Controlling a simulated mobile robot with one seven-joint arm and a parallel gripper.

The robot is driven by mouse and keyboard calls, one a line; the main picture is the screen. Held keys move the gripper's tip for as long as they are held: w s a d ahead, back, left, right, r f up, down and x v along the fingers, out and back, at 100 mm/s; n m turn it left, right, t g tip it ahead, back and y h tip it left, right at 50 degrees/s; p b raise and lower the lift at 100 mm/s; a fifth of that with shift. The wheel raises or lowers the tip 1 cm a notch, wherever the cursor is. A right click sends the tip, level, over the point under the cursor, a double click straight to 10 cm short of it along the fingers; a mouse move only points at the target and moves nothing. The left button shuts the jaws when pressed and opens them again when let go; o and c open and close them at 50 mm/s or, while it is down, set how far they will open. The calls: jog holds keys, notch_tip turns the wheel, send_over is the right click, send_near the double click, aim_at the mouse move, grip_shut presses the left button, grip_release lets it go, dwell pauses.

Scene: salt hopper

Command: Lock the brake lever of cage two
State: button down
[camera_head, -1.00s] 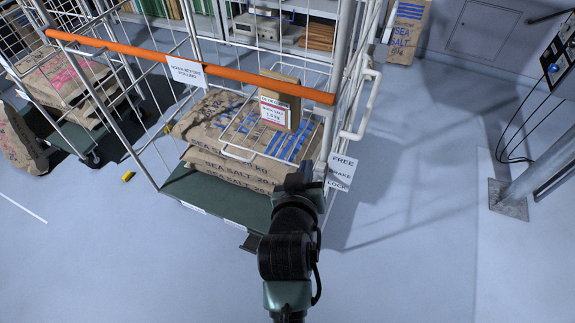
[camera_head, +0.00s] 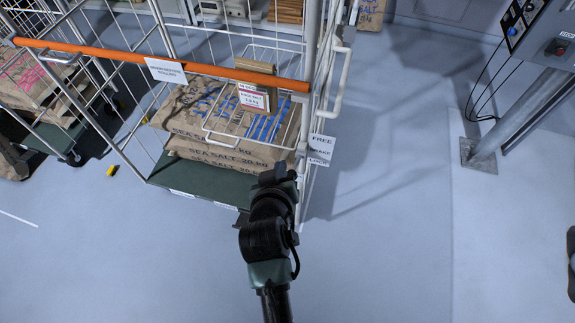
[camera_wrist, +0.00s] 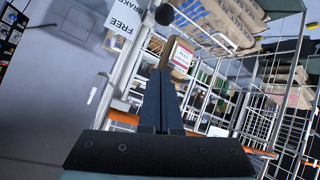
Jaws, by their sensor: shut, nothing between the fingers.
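A wire cage (camera_head: 228,72) with an orange bar stands ahead, holding sacks of sea salt. A white sign (camera_head: 321,149) reading FREE, BRAKE, LOCK hangs at its near right corner; part of it shows in the wrist view (camera_wrist: 122,20). A dark lever with a round black knob (camera_wrist: 165,14) shows beside that sign in the wrist view. In the head view my arm hides this lever, or it cannot be told apart. My gripper (camera_head: 277,172) is in front of the cage's lower right corner. Its fingers (camera_wrist: 160,78) are shut and empty, apart from the knob.
Another loaded cage (camera_head: 45,85) stands at the left. A small yellow object (camera_head: 111,170) lies on the floor. A metal post (camera_head: 520,110) with a control box (camera_head: 560,47) stands at the right. The floor between cage and post is clear.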

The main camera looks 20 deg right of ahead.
send_over(296, 165)
jog(key=a, duration=0.3)
notch_tip(296, 165, down, 5)
jog(key=shift+s+a+f+p, duration=0.1)
jog(key=shift+s+f+p, duration=0.5)
jog(key=shift+s+p, duration=0.15)
jog(key=shift+s+a+f+p, duration=0.1)
jog(key=shift+s+f+p, duration=0.45)
jog(key=shift+s+p, duration=0.15)
jog(key=shift+f+b, duration=0.2)
jog(key=shift+b, duration=0.15)
jog(key=shift+f+b, duration=0.3)
jog(key=shift+b, duration=0.65)
jog(key=shift+s+a+r+b, duration=0.15)
jog(key=shift+s+b, duration=0.15)
jog(key=shift+b, duration=0.2)
